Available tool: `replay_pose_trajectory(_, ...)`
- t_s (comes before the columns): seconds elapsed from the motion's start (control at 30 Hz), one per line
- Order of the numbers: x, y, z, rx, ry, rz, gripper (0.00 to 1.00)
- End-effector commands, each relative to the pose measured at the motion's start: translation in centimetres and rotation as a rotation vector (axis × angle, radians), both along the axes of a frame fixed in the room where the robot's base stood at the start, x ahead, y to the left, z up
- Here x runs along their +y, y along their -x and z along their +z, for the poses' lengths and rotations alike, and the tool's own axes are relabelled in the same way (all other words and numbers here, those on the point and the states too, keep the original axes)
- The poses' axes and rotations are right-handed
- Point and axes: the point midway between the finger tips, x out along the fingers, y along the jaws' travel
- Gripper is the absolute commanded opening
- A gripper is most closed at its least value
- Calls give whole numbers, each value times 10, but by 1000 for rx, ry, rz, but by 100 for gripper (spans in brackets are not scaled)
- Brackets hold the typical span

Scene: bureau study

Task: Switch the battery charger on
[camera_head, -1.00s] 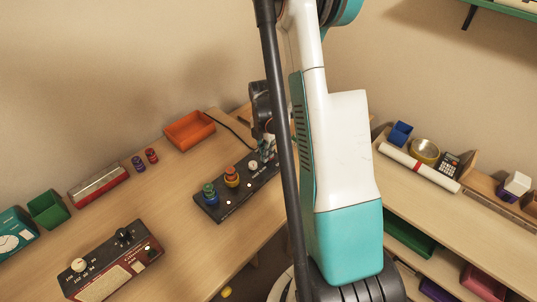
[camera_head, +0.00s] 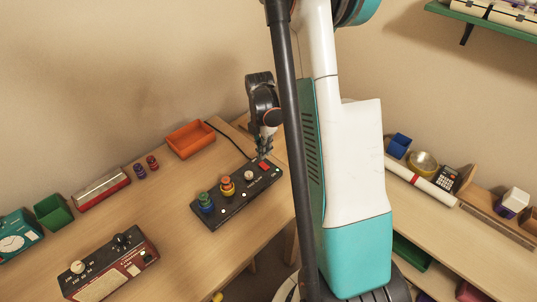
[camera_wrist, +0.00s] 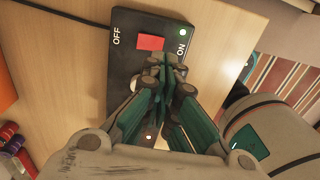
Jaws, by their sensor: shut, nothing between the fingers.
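The battery charger (camera_head: 228,210) is a long black box on the desk, with two coloured stacked cells and a pale knob on top. Its red switch (camera_wrist: 150,42) sits at the far end between the printed words OFF and ON; it also shows in the head view (camera_head: 264,166). In the head view my gripper (camera_head: 264,152) hangs above the charger's far end. Whether the fingertips touch it I cannot tell.
An orange tray (camera_head: 190,140) lies behind the charger, with a cable (camera_head: 230,138) nearby. A radio-like box (camera_head: 112,264) stands at front left. A green bin (camera_head: 54,212) and a red-and-silver box (camera_head: 101,190) are along the wall. Bare desk lies left of the charger.

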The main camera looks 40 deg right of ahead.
Motion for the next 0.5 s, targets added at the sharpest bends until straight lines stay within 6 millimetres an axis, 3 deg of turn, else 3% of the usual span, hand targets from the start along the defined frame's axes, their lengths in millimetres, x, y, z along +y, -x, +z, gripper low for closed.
replay_pose_trajectory(0.03, 1, 1, 15, -1, -1, 2, 0)
replay_pose_trajectory(0.2, 1, 5, 47, 0, -1, 2, 0)
replay_pose_trajectory(0.5, 0, 8, 72, -1, -1, 2, 0)
